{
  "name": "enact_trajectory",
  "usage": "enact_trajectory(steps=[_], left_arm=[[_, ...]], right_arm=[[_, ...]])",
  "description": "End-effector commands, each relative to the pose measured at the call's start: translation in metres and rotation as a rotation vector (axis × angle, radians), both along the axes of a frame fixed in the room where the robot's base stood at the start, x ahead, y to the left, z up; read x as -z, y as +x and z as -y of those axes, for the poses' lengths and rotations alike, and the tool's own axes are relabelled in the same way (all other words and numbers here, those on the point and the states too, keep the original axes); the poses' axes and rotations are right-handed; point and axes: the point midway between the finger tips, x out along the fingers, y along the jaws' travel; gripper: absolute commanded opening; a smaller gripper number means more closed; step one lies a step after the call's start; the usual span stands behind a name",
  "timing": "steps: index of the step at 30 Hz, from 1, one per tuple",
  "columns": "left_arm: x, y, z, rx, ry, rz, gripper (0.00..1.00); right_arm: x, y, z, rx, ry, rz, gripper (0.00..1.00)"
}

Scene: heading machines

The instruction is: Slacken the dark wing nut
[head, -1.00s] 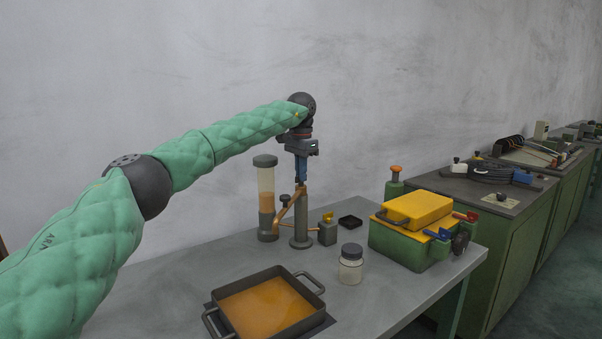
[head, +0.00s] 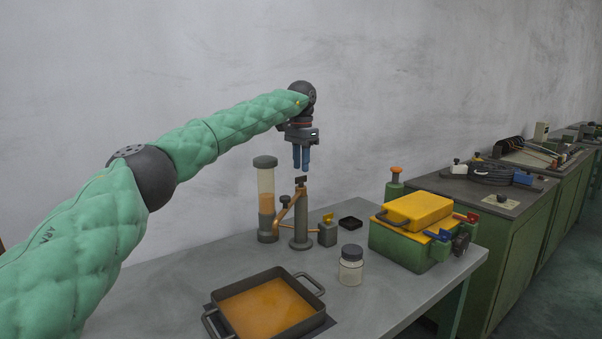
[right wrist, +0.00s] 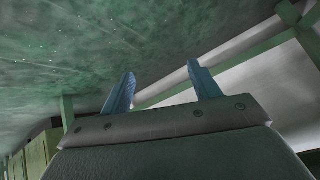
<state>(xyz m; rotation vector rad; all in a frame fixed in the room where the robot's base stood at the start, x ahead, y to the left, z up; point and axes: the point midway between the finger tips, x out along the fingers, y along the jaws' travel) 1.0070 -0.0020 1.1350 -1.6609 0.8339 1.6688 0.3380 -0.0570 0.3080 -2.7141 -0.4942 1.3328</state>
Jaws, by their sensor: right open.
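The dark wing nut (head: 301,181) sits on top of the upright grey post at the back of the near table. My left gripper (head: 301,171) hangs straight above it, fingers pointing down.
A clear cylinder with orange contents (head: 266,190) stands left of the post. A pan of orange liquid (head: 306,296), a small jar (head: 351,266) and a green box with a yellow lid (head: 400,247) are nearer. The right wrist view shows green framework around my right gripper.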

Motion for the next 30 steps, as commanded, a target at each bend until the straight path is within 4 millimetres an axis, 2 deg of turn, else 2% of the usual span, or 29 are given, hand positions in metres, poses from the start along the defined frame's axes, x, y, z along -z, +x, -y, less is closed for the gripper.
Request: enact_trajectory(steps=[3,9,21,23,26,29,30], left_arm=[[-0.018,0.000,0.001,-0.001,0.000,0.001,0.27],[-0.035,0.001,0.000,0.000,0.000,-0.003,0.27],[-0.040,0.001,0.000,0.000,0.000,-0.003,0.27],[-0.044,0.001,0.000,0.000,0.000,-0.002,0.27],[-0.058,0.000,0.000,0.000,0.000,-0.002,0.27],[-0.076,0.001,0.000,0.000,0.000,-0.001,0.27],[-0.083,0.001,0.000,0.000,0.000,-0.001,0.27]], right_arm=[[0.001,0.001,0.000,0.001,-0.001,0.001,0.62],[0.001,0.002,0.000,0.000,-0.001,0.001,0.62],[-0.001,0.000,0.002,-0.002,-0.006,-0.008,0.62],[-0.012,0.002,0.003,-0.003,-0.006,-0.013,0.62],[-0.047,0.008,0.004,-0.011,-0.016,-0.041,0.62],[-0.100,0.013,0.009,-0.023,-0.033,-0.089,0.62],[-0.123,0.014,0.012,-0.028,-0.041,-0.112,0.62]])
